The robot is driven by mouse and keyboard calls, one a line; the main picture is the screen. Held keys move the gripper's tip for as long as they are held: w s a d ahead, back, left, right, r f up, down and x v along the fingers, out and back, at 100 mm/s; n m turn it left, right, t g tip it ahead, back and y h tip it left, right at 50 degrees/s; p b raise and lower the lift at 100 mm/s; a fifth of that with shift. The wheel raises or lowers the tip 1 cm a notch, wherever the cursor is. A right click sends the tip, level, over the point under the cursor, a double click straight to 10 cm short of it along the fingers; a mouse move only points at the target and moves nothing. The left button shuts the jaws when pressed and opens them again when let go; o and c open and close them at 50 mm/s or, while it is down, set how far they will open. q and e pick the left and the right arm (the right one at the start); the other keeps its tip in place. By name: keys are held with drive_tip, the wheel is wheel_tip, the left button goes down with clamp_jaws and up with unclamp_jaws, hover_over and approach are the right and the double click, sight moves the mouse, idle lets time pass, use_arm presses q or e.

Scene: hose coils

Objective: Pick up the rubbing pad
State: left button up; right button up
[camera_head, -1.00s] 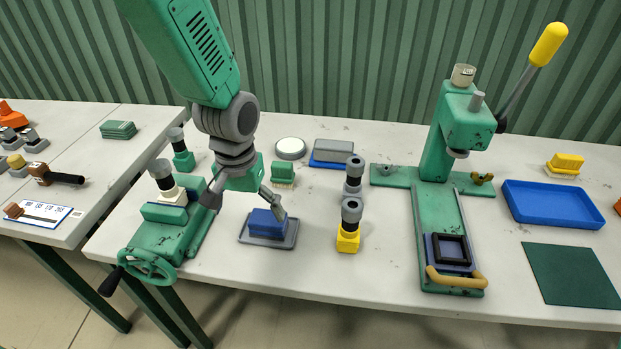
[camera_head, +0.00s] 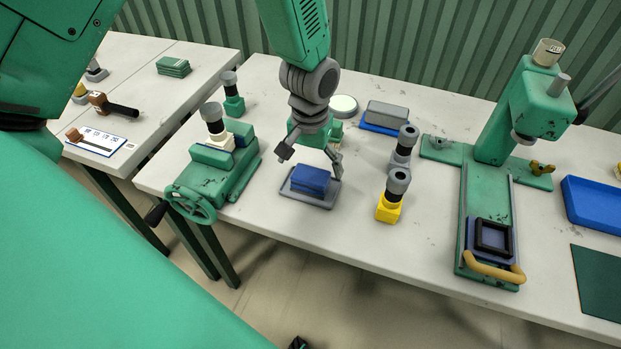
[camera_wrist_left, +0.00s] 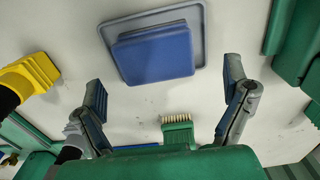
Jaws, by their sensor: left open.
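A blue block (camera_head: 310,180), which looks like the rubbing pad, lies on a grey tray (camera_head: 299,196) near the table's front edge. In the left wrist view the block (camera_wrist_left: 155,53) and tray (camera_wrist_left: 203,22) show at the top middle. My left gripper (camera_head: 311,163) is open and empty, just behind and above the block. Its fingers are spread to either side of the block's width. In the left wrist view the open fingertips (camera_wrist_left: 165,80) sit below the block in the picture, apart from it. My right gripper is not in view.
A green brush (camera_wrist_left: 177,130) lies behind the tray. A yellow-based stamp (camera_head: 388,207) stands right of the tray, a green vise (camera_head: 215,168) left. A grey block on a blue base (camera_head: 386,115) lies behind. A green press (camera_head: 485,200) stands farther right.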

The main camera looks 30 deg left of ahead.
sight(312, 172)
use_arm(q)
wheel_tip(312, 172, down, 3)
drive_tip(key=shift+w+r, duration=0.1)
drive_tip(key=shift+d+f, duration=0.1)
drive_tip(key=shift+f, duration=0.3)
drive_tip(key=shift+d+r, duration=0.1)
drive_tip(key=shift+d, duration=0.1)
drive_tip(key=shift+c, duration=0.4)
drive_tip(key=c, duration=1.1)
drive_tip(key=shift+a, duration=0.1)
wheel_tip(312, 172, up, 10)
